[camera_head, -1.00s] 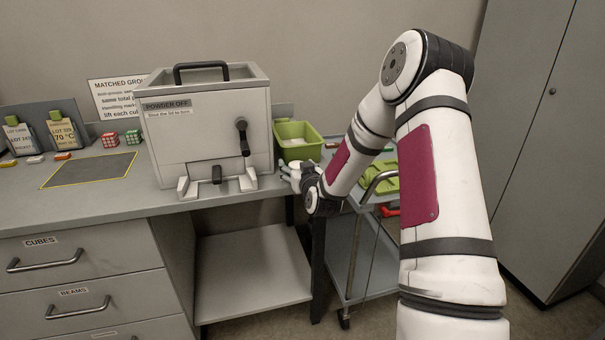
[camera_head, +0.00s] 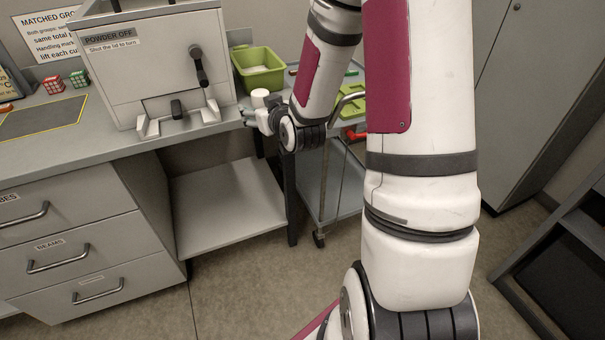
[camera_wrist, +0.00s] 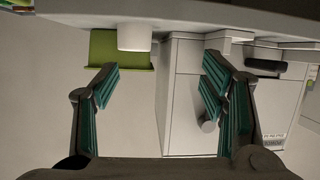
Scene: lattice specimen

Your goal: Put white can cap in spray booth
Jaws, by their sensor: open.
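The white can cap (camera_head: 260,97) is a small white cylinder at the counter's right front edge, beside my gripper. In the wrist view, which is upside down, the cap (camera_wrist: 134,38) lies beyond my fingertips, nearer the left finger. My gripper (camera_wrist: 160,72) is open, with nothing between its green-padded fingers. In the head view my gripper (camera_head: 254,115) is small and partly hidden by my wrist. The spray booth appears to be the light grey box (camera_head: 170,75) labelled POWDER OFF, left of the cap, with a black crank on its front. Its top is cut off.
A green bin (camera_head: 258,70) stands behind the cap. A trolley (camera_head: 330,190) with green and red things is at right. Drawers (camera_head: 70,240) and a low shelf (camera_head: 225,200) are below.

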